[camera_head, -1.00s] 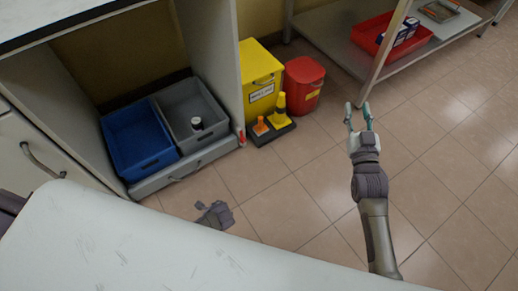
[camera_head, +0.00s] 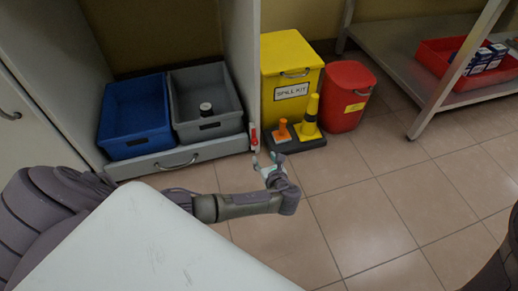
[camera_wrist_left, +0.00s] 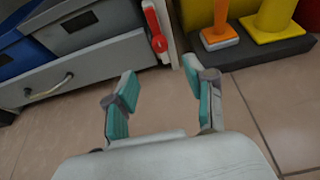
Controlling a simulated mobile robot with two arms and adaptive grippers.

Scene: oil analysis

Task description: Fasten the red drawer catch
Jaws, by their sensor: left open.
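The red drawer catch (camera_head: 254,138) is on the front edge of the cabinet's side panel, at the right end of the low grey drawer (camera_head: 150,168). In the left wrist view the catch (camera_wrist_left: 155,28) is a red lever standing nearly upright, with a round pivot at its lower end. The drawer front looks about flush with the panel; I cannot tell if it is fully shut. My left gripper (camera_head: 267,161) is open and empty, just in front of and below the catch, apart from it. Its two fingers (camera_wrist_left: 164,92) point toward the catch. My right gripper is out of view.
A blue bin (camera_head: 135,112) and a grey bin (camera_head: 205,100) stand above the drawer. Orange and yellow cones on a black base (camera_head: 305,145) stand close right of the catch, before a yellow spill-kit box (camera_head: 288,70) and a red bin (camera_head: 348,95). A white tabletop (camera_head: 150,245) is nearest.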

